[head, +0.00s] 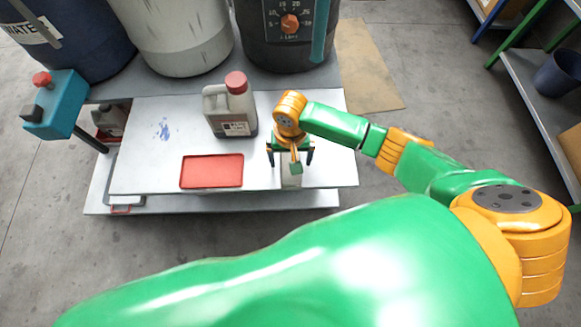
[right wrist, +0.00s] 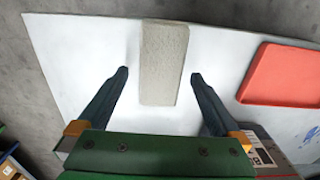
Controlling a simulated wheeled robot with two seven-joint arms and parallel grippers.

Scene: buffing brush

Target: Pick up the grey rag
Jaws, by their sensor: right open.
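The grey rag (right wrist: 163,50) is a flat, pale grey rectangle lying on the white table top, seen in the right wrist view. In the head view the rag (head: 292,180) is partly hidden under my right gripper (head: 290,162). My right gripper is open, and in the right wrist view its two dark fingers (right wrist: 160,74) stand apart on either side of the rag's near part, with gaps to both sides. It holds nothing. My left gripper is not in view.
A red tray (head: 211,185) lies left of the rag, and also shows in the right wrist view (right wrist: 283,76). A grey jug (head: 228,112) with a red cap stands behind the tray. Large drums (head: 180,40) stand at the back. The table's edge is close to the rag.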

